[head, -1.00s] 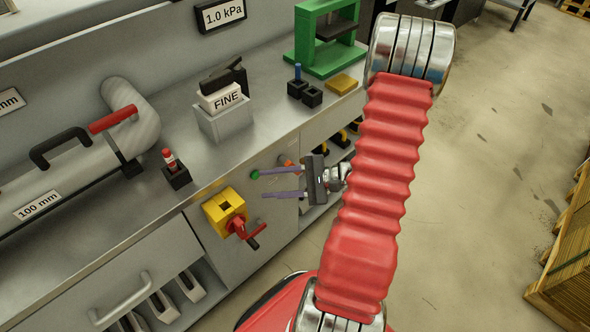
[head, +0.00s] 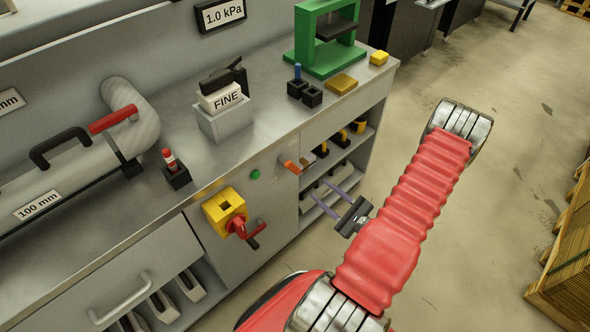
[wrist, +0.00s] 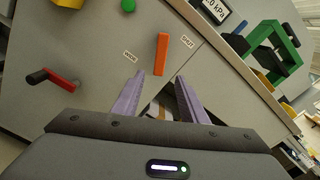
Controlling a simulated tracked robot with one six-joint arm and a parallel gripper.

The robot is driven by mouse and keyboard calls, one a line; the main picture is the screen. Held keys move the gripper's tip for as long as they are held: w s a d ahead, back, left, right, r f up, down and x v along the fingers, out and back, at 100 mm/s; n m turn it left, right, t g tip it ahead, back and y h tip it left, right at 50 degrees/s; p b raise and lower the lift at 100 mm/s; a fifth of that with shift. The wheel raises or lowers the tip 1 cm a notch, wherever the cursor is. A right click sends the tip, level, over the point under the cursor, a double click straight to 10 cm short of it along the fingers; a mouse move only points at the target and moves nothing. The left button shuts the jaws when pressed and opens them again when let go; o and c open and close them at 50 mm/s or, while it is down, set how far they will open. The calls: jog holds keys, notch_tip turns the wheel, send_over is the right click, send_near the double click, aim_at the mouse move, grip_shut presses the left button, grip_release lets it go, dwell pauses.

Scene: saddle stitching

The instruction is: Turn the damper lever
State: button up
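An orange lever (wrist: 161,54) sits on the grey cabinet front, between two small labels that seem to read WIDE and SHUT. In the wrist view it stands nearly upright. In the head view the orange lever (head: 290,167) is right of a green button. My gripper (head: 319,191), with two purple fingers, is open and empty in front of the cabinet, to the lower right of the lever. In the wrist view my gripper (wrist: 159,78) has its fingertips either side of the lever's line, with the lever beyond them. I see no contact.
A yellow switch box with a red handle (head: 228,212) and the green button (head: 255,174) are left of the lever. Open shelves (head: 335,165) lie to the right.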

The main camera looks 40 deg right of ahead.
aim_at(296, 171)
jog(key=shift+w+a, duration=0.15)
jog(key=shift+w, duration=3.3)
jog(key=shift+w+a, duration=0.1)
jog(key=shift+w, duration=3.35)
jog(key=shift+c, duration=0.4)
grip_shut()
